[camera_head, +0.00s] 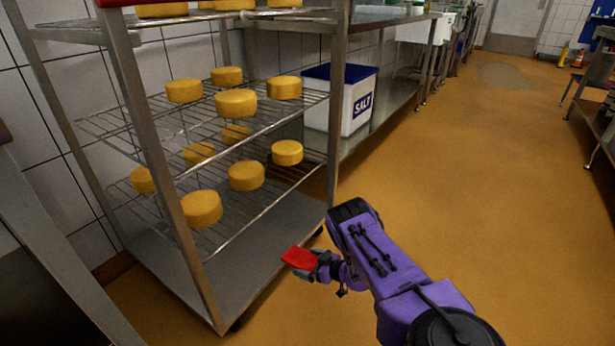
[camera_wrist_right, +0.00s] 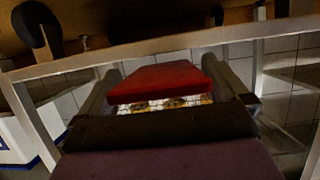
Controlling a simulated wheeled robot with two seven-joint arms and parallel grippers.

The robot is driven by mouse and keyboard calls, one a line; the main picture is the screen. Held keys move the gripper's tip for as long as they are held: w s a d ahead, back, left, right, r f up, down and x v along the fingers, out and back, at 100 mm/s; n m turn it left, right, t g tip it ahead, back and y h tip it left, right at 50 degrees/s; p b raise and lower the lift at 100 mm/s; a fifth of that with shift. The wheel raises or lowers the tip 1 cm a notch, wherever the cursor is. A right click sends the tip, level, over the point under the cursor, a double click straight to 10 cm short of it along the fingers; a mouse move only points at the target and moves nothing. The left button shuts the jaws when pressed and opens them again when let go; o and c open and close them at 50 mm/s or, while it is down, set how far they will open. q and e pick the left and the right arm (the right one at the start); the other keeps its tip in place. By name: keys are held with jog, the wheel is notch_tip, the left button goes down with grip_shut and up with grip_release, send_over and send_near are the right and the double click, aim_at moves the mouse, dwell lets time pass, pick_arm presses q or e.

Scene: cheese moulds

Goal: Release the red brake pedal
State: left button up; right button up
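The red brake pedal (camera_head: 299,258) is a flat red plate at the lower front edge of the steel rack (camera_head: 225,282), low near the floor. My right gripper (camera_head: 312,264) is at the pedal, with its purple arm reaching in from the lower right. In the right wrist view, the pedal (camera_wrist_right: 165,80) lies across the space between the two spread fingers (camera_wrist_right: 160,95). The fingers are apart, one near each side of it; whether they touch it I cannot tell. My left gripper is not in view.
Yellow cheeses (camera_head: 202,208) stand on the rack's wire shelves. A caster wheel (camera_wrist_right: 37,25) shows near the pedal in the wrist view. A white salt bin (camera_head: 355,118) with a blue lid stands behind the rack. The orange floor (camera_head: 480,180) to the right is largely clear.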

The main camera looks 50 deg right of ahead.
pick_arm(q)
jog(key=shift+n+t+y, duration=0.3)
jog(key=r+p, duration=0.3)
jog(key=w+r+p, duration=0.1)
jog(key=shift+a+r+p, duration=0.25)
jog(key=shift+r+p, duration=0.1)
pick_arm(e)
jog(key=v, duration=1)
jog(key=shift+s, duration=0.3)
